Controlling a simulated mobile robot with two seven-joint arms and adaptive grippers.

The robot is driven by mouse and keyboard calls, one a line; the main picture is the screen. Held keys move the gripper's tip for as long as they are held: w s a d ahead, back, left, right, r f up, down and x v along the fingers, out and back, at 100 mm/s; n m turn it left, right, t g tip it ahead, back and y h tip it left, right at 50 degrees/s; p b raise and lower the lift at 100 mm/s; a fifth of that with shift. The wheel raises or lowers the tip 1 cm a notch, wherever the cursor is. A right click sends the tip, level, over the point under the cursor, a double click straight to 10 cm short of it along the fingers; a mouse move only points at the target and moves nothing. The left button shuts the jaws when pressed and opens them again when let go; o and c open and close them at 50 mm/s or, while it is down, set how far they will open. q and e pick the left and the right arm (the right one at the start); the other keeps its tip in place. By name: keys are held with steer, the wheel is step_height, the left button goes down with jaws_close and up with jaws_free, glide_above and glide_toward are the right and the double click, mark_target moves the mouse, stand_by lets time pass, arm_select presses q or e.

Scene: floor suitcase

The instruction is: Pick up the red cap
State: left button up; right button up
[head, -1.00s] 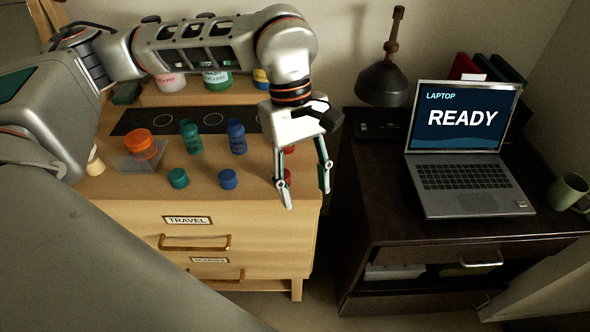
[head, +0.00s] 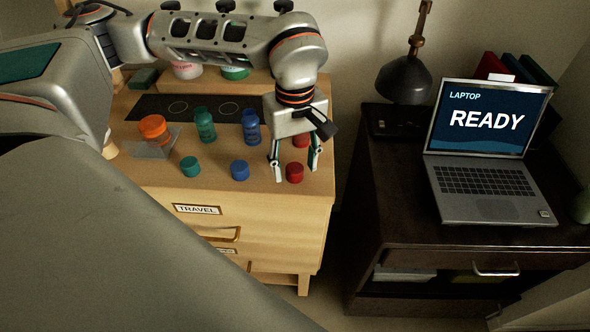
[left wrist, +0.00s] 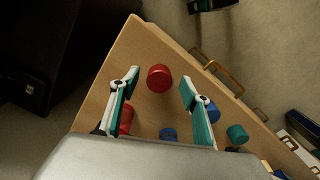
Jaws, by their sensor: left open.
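The red cap (head: 294,173) lies on the light wood dresser top near its front right corner. In the left wrist view the red cap (left wrist: 159,78) shows between the fingertips, with a gap on each side. My left gripper (head: 296,171) is open and empty, pointing down with its fingers on either side of the cap in the picture. I cannot tell its exact height above the cap. A red bottle (head: 301,141) stands just behind, partly hidden by the gripper; it also shows beside one finger in the left wrist view (left wrist: 125,121). My right gripper is not in view.
A blue cap (head: 239,170) and a green cap (head: 190,166) lie to the left. A blue bottle (head: 251,127) and a green bottle (head: 205,125) stand behind them. An orange-lidded container (head: 154,129) is farther left. A laptop (head: 490,150) sits on the dark desk, right.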

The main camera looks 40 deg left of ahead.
arm_select(q)
steer(key=shift+f, duration=0.2)
steer(key=c, duration=0.8)
